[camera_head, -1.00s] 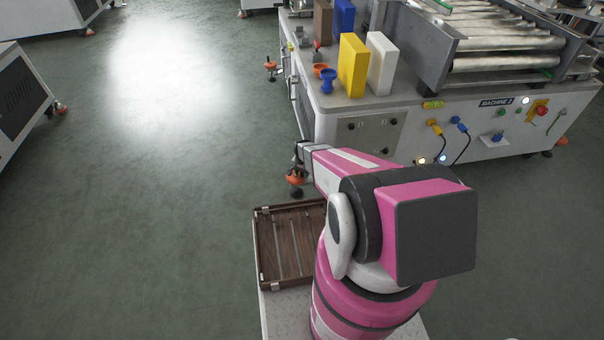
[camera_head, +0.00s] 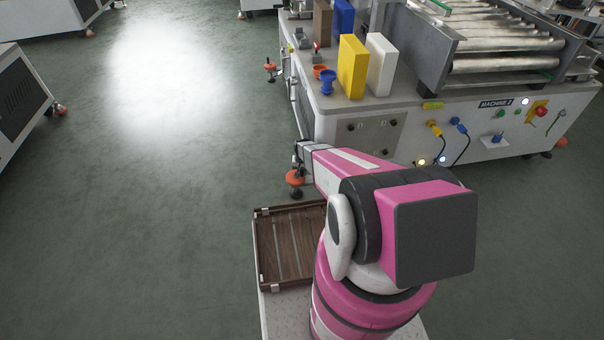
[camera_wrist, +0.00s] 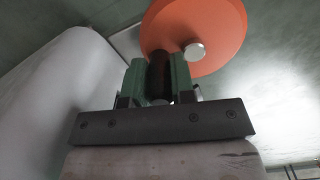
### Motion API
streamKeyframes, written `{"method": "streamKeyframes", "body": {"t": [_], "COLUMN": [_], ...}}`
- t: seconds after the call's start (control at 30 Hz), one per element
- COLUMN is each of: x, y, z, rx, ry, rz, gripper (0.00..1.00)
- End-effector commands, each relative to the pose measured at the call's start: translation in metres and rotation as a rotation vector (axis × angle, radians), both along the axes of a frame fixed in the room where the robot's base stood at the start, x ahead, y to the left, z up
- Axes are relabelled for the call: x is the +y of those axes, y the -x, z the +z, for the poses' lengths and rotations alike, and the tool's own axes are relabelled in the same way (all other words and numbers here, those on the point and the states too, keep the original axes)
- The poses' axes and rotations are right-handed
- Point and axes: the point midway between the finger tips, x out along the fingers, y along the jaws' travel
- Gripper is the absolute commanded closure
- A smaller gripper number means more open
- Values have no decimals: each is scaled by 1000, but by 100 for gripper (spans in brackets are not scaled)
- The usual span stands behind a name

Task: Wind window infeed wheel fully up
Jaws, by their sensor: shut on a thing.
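An orange disc-shaped wheel (camera_wrist: 215,35) with a silver hub fills the top of the wrist view. A dark, upright cylindrical handle (camera_wrist: 158,88) stands in front of its left part. My gripper (camera_wrist: 158,72) has its green fingers shut on this handle, one on each side. In the head view my gripper (camera_head: 300,152) is small and partly hidden at the end of my arm, beside the machine's lower front-left corner. An orange disc (camera_head: 295,178) shows just below it; I cannot tell whether this is the wheel or a machine foot.
The white machine (camera_head: 335,100) stands close on the right, with yellow (camera_head: 352,68) and white (camera_head: 382,65) blocks on its top. A brown wooden tray (camera_head: 262,250) lies beside my arm's base. The green floor to the left is clear.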

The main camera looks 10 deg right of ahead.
Motion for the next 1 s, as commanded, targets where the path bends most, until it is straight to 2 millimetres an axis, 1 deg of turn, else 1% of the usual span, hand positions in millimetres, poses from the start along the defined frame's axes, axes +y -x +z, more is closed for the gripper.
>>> {"method": "streamKeyframes", "body": {"t": [0.3, 0.33, 0.4, 0.77, 0.87, 1.0], "x": [0, 0, 0, 0, 0, 0], "y": [-1, -1, -1, 0, 0, 1], "z": [1, 1, 1, 3, 10, 27], "rx": [-1, -1, -1, -1, -1, -1], "ry": [0, 0, 0, 0, 0, 0], "rz": [8, 7, 7, 7, 7, 7], "gripper": [100, 70, 52, 52, 52, 52]}}
